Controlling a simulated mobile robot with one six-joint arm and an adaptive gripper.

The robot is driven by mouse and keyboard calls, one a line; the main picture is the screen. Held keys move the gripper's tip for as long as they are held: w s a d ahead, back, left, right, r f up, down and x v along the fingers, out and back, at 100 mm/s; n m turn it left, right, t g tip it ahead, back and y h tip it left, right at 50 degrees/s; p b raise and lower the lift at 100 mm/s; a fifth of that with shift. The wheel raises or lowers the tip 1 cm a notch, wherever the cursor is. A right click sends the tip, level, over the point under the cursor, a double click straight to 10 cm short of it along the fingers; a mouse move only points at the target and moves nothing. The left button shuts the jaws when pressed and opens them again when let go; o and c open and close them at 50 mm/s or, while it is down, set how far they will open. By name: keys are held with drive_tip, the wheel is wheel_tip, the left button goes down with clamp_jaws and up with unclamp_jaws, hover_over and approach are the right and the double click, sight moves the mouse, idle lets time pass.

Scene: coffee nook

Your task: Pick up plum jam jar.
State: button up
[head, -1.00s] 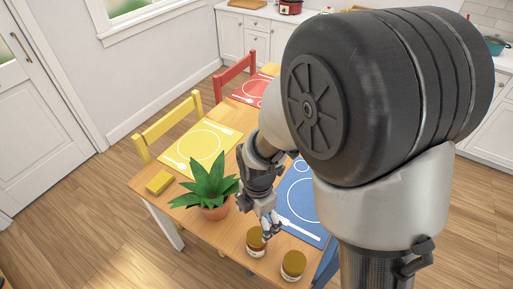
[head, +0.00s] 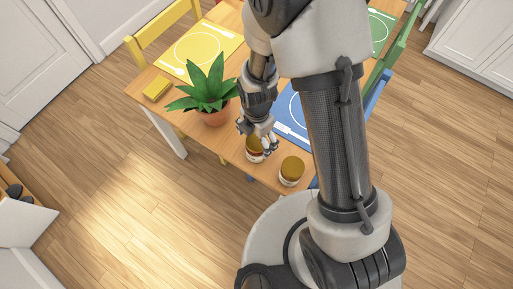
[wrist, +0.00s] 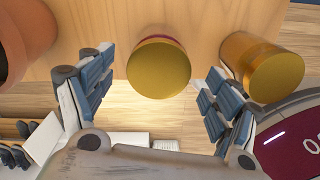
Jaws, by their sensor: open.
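Two jam jars with gold lids stand near the table's front edge; no label is readable. The nearer-to-gripper jar (head: 254,154) shows a dark red band under its lid. In the wrist view this jar (wrist: 159,70) lies between the open fingers of my gripper (wrist: 160,78), with a gap on each side. In the head view my gripper (head: 257,135) reaches down over it and partly hides it. The second jar (head: 291,171) stands just to the right; in the wrist view it (wrist: 262,68) is beside the right finger, very close to it.
A potted plant (head: 210,90) stands left of my gripper; its terracotta pot (wrist: 22,40) is near the left finger in the wrist view. A yellow block (head: 157,87), a yellow placemat (head: 200,50) and a blue placemat (head: 290,118) lie on the table.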

wheel_tip(320, 180, down, 5)
drive_tip(key=shift+w+f+b, duration=0.1)
drive_tip(key=shift+b, duration=0.95)
drive_tip(key=shift+c, duration=0.3)
drive_tip(key=c, duration=1.4)
